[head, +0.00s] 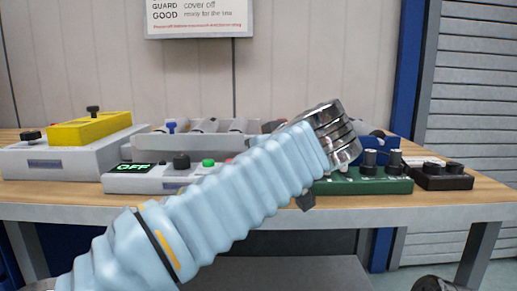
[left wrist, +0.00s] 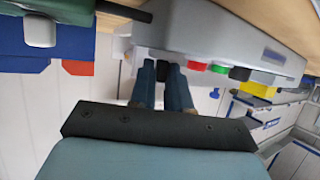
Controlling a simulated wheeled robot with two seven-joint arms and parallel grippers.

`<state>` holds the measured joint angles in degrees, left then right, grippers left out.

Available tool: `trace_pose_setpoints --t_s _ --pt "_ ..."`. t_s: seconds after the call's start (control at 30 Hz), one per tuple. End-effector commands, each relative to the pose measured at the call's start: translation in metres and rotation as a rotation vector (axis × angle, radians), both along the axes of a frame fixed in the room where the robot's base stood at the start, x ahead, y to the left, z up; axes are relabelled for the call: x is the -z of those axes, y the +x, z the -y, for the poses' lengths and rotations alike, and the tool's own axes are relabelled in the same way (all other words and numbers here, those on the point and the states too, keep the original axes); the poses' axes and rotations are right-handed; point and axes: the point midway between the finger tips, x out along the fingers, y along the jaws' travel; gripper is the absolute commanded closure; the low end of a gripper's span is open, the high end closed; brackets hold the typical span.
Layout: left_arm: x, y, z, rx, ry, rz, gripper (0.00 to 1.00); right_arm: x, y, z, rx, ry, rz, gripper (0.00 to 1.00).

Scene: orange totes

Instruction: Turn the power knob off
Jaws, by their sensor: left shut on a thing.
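A light grey control panel (head: 150,184) stands on the workbench, with a display (head: 134,168) reading OFF in green. A black knob (head: 181,161) and a green button (head: 208,162) show on it. My left arm crosses in front and hides the panel's right part. In the left wrist view, my left gripper (left wrist: 167,76) is shut on a dark knob (left wrist: 171,72) at that panel, beside a red button (left wrist: 197,66). The green button (left wrist: 220,69) and the other black knob (left wrist: 241,73) lie farther right there. My right gripper is not in view.
A yellow-topped box (head: 88,131) stands at the left of the bench (head: 440,204). A grey tray (head: 150,145) is behind the panel. A green box with black knobs (head: 365,184) and a black box (head: 440,181) stand at the right. A sign hangs on the wall.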

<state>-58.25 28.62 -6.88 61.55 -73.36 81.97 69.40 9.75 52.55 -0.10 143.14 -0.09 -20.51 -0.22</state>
Motion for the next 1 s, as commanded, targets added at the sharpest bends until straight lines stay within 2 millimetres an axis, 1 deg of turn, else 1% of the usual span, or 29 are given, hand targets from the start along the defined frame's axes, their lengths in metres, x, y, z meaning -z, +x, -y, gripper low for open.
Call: trace_pose_setpoints --t_s 0.03,0.17,0.4,0.63,1.0 --pt "-0.002 0.001 0.003 -0.04 0.006 -0.007 1.0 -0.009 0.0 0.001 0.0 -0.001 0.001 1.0" --pt "-0.002 0.001 0.003 -0.145 0.006 -0.007 1.0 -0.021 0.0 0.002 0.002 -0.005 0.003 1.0" --pt "0.0 0.002 0.003 -0.29 0.003 -0.009 1.0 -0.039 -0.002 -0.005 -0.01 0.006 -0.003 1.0" --pt "0.002 0.002 0.003 -0.365 0.002 -0.008 1.0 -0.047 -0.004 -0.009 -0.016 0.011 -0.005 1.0" --pt "0.004 0.002 0.003 -0.388 0.001 -0.01 1.0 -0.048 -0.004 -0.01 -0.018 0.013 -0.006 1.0"
